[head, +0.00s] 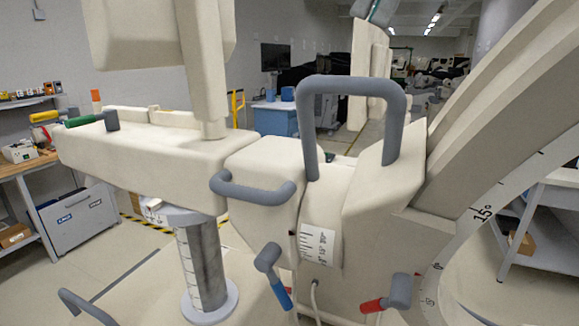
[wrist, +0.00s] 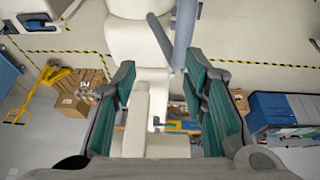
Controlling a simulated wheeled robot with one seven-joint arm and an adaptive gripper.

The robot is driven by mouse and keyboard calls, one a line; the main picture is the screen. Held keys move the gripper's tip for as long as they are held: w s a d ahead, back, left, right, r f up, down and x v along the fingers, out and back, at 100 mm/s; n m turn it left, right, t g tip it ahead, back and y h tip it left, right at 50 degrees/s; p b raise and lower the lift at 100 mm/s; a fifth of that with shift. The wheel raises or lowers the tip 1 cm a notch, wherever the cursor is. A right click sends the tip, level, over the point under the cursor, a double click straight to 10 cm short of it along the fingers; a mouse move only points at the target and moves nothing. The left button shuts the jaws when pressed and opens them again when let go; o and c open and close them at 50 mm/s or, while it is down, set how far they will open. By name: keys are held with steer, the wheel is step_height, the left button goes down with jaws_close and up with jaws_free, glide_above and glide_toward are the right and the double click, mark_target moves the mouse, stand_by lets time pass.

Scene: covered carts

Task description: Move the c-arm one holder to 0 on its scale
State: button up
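The cream c-arm holder (head: 385,215) fills the middle of the head view, beside the curved c-arm (head: 500,130). A large grey loop handle (head: 350,88) rises from its top and a smaller grey handle (head: 253,190) is on its left. A white scale label (head: 317,246) with small tilted numbers is on its front; I cannot read its setting surely.
A blue-tipped lever (head: 274,275) and a red-tipped lever (head: 392,297) stick out below the holder. A marked column (head: 202,265) stands at left under a horizontal cream beam (head: 145,145). The c-arm carries a degree scale (head: 482,214). A workbench (head: 28,165) is at far left.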

steer(key=p+v, duration=0.2)
steer(key=v, duration=0.2)
steer(key=shift+a, duration=0.1)
steer(key=shift+r+p, duration=0.35)
steer(key=shift+p, duration=0.5)
steer(key=shift+s+r, duration=0.1)
steer(key=shift+r, duration=0.1)
